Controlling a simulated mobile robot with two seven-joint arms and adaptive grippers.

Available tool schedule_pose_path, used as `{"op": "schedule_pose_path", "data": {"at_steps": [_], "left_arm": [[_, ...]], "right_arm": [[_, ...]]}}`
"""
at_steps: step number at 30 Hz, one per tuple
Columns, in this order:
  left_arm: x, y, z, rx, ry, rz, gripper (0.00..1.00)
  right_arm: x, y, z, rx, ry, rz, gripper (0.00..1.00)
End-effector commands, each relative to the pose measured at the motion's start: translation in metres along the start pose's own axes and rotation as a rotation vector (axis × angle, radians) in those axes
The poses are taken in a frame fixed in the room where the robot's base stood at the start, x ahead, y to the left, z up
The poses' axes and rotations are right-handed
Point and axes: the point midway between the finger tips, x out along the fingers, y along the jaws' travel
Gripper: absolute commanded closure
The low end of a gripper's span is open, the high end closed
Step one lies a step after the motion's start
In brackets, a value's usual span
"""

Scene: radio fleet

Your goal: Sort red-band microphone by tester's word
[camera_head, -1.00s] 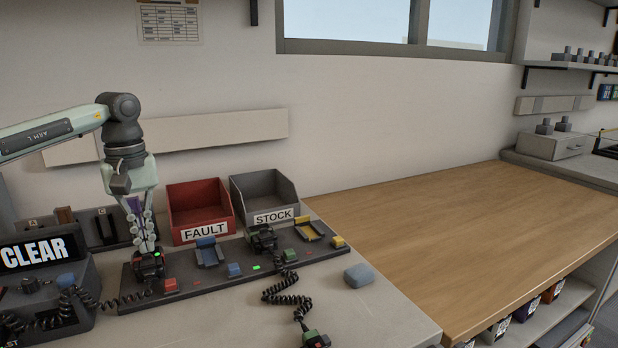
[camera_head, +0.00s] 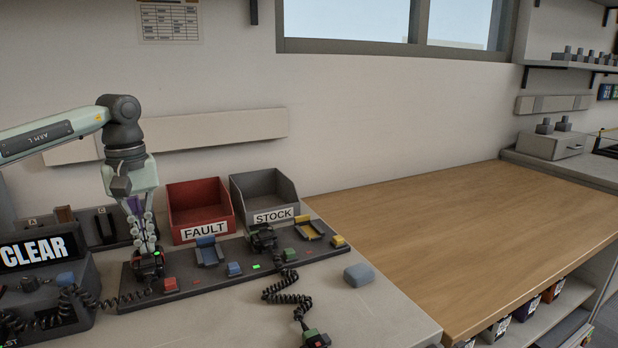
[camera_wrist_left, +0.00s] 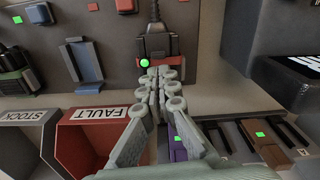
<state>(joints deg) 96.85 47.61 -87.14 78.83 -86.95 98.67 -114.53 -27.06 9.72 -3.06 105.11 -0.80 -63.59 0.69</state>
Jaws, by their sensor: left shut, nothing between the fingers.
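A dark microphone with a red band (camera_wrist_left: 157,45) sits in the left end of the dark rack; it also shows in the head view (camera_head: 147,265). My left gripper (camera_head: 147,248) points down right at it, its fingertips together and close to its near edge, with nothing between them; whether they touch it I cannot tell. The tester (camera_head: 45,252) at the left reads CLEAR. The red FAULT bin (camera_head: 200,208) and grey STOCK bin (camera_head: 265,193) stand behind the rack and look empty inside. My right gripper is out of view.
The rack (camera_head: 205,280) also holds a green-banded microphone (camera_head: 263,238) and blue and yellow empty cradles. Another microphone (camera_head: 316,339) lies at the front edge on a coiled cord. A blue-grey block (camera_head: 359,275) sits right of the rack. The wooden worktop (camera_head: 480,240) is clear.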

Motion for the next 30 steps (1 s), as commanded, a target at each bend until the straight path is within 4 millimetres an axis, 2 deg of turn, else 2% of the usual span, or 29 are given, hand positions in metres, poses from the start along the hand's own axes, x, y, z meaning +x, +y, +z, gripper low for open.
{"op": "schedule_pose_path", "data": {"at_steps": [9,17,22,30], "left_arm": [[0.002,0.0,0.0,0.0,0.0,0.0,1.0],[-0.021,0.0,0.0,0.0,0.001,0.0,1.0],[-0.034,0.0,0.0,-0.001,0.001,0.001,1.0],[-0.037,0.0,0.0,-0.001,0.0,0.0,1.0]], "right_arm": [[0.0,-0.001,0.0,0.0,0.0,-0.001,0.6],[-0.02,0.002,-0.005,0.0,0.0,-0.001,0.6],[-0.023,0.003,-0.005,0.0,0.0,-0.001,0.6],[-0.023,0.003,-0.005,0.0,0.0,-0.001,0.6]]}}
